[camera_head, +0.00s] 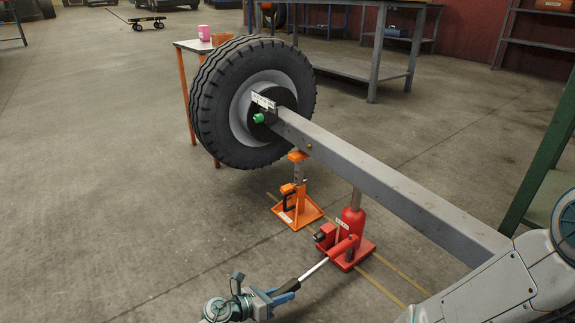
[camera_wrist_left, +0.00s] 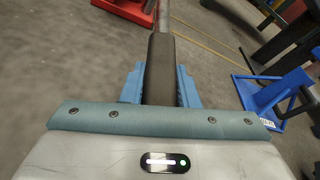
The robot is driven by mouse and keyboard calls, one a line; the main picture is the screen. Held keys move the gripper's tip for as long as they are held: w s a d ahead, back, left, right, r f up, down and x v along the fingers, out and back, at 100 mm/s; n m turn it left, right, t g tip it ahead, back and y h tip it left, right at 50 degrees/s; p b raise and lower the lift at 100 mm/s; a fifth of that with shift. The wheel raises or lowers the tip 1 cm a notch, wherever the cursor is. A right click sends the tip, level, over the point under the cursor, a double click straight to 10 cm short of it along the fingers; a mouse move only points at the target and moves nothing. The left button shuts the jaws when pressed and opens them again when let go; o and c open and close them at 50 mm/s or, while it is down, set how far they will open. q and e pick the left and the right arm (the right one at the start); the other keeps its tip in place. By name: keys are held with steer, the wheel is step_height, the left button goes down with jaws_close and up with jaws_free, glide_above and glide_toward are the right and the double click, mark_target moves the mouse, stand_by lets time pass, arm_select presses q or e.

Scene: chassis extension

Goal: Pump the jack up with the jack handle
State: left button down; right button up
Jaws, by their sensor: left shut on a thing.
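The red bottle jack (camera_head: 352,230) stands on the floor under the grey beam (camera_head: 390,192), its ram reaching up to the beam's underside. The jack handle (camera_head: 313,271) slants from the jack's socket down to the left. My left gripper (camera_head: 286,290) is shut on the handle's lower end. In the left wrist view the dark grip of the handle (camera_wrist_left: 160,68) lies between the blue fingers, and part of the red jack base (camera_wrist_left: 128,8) shows at the top. My right gripper is not in view; a pale arm link of mine covers the lower right.
An orange jack stand (camera_head: 297,208) stands on the floor beside the jack, under the beam near the big tyre (camera_head: 215,105). A blue stand (camera_wrist_left: 270,95) shows at the right in the left wrist view. A green frame (camera_head: 548,150) rises at the right. The floor at left is clear.

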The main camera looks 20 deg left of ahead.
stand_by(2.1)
arm_select(q)
steer(key=c, duration=1)
jaws_free()
steer(key=shift+f, duration=0.1)
steer(key=shift+p+v, duration=0.6)
steer(key=shift+v, duration=0.9)
steer(key=p+v, duration=0.1)
steer(key=v, duration=0.5)
